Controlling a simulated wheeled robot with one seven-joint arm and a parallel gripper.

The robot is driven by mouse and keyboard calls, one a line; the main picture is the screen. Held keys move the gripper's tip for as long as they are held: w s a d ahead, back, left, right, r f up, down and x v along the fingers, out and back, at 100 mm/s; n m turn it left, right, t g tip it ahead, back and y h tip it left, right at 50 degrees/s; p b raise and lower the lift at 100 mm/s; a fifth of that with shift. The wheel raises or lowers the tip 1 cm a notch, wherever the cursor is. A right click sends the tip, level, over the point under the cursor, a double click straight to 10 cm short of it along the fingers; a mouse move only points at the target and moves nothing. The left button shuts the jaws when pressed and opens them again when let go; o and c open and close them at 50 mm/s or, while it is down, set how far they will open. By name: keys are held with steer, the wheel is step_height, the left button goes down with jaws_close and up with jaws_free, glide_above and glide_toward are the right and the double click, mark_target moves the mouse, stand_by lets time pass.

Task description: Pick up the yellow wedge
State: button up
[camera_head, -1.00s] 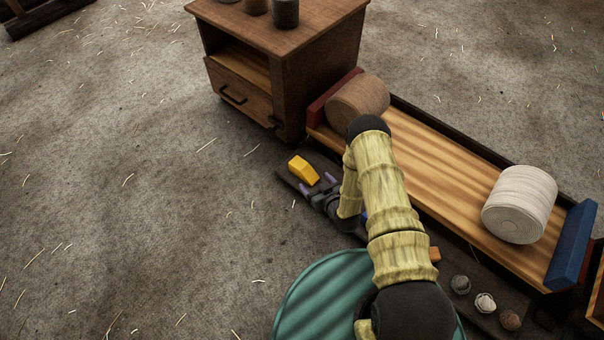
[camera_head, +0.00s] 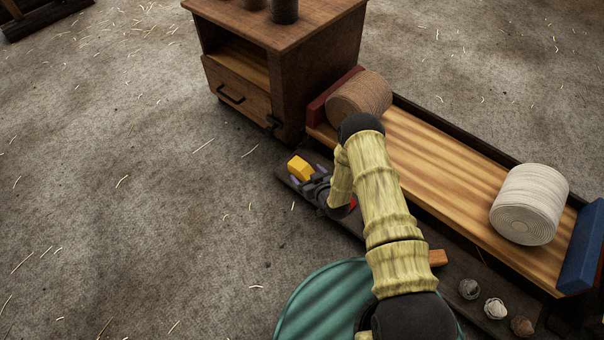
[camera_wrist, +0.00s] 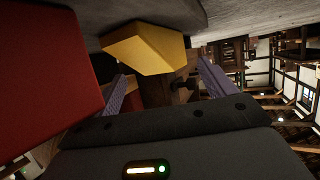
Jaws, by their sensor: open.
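The yellow wedge (camera_head: 299,168) lies near the left end of a low dark ledge, below the wooden cabinet. My gripper (camera_head: 308,178) is open and close beside the wedge. In the wrist view the wedge (camera_wrist: 146,48) shows just ahead of and between the two purple fingers, with a finger on either side of my gripper (camera_wrist: 167,84). Neither finger is clearly touching it. Part of the ledge is hidden behind my arm.
A red block (camera_wrist: 45,75) looms close at the left of the wrist view. A wooden tray (camera_head: 440,172) with brown (camera_head: 360,97) and white (camera_head: 528,205) rope coils runs along the right. The cabinet (camera_head: 318,75) stands behind. An orange block (camera_head: 438,257) lies farther along the ledge.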

mark_target(304, 171)
steer(key=shift+b+x, duration=0.65)
steer(key=shift+x, duration=0.55)
steer(key=shift+w+a+f, duration=0.1)
steer(key=shift+w, duration=0.1)
steer(key=shift+c, duration=0.4)
steer(key=c, duration=1.3)
